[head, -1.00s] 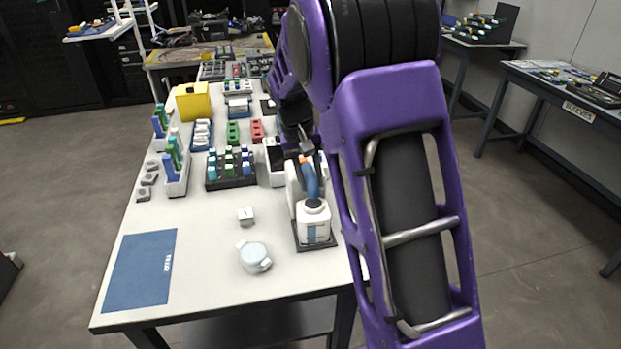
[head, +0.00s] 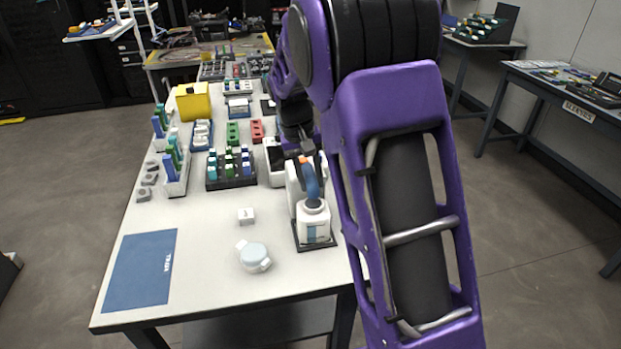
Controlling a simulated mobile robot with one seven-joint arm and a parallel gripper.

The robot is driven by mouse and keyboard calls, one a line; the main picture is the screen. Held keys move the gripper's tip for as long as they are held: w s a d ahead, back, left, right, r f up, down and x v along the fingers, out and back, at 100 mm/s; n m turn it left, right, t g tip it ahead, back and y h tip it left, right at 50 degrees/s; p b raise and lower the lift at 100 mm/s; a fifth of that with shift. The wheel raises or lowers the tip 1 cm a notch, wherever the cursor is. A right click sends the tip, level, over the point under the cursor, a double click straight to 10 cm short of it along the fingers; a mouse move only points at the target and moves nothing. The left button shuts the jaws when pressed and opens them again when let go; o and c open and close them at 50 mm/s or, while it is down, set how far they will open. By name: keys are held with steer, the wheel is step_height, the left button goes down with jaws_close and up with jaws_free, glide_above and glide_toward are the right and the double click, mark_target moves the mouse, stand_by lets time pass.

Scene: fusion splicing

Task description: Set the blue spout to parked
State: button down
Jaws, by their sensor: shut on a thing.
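The blue spout (head: 312,184) rises from the top of a white dispenser bottle (head: 314,222) near the right edge of the white table. The bottle stands on a dark square base (head: 301,247) against a white block. My gripper (head: 303,162) is at the upper end of the spout, with orange showing at the contact. It is shut on the spout. My purple arm comes from the right, and the fingertips are small and partly hidden.
A white lidded dish (head: 254,257), a small white block (head: 246,216) and a blue mat (head: 141,270) lie on the front of the table (head: 205,235). A dark rack (head: 231,181) of coloured vials stands behind. The front middle is mostly clear.

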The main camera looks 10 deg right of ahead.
steer(key=shift+w+d+n+t+p, duration=0.1)
steer(key=shift+d+n+t+p, duration=0.15)
steer(key=shift+n, duration=0.5)
steer(key=shift+w+d+n+t+p, duration=0.15)
steer(key=shift+d+n, duration=0.15)
steer(key=shift+n, duration=0.45)
steer(key=shift+s, duration=0.1)
steer(key=c, duration=0.6)
jaws_free()
steer(key=shift+o, duration=0.2)
steer(key=shift+r, duration=0.1)
steer(key=a+r+p, duration=0.3)
steer(key=r, duration=1.4)
steer(key=shift+s, duration=0.35)
steer(key=shift+a, duration=0.1)
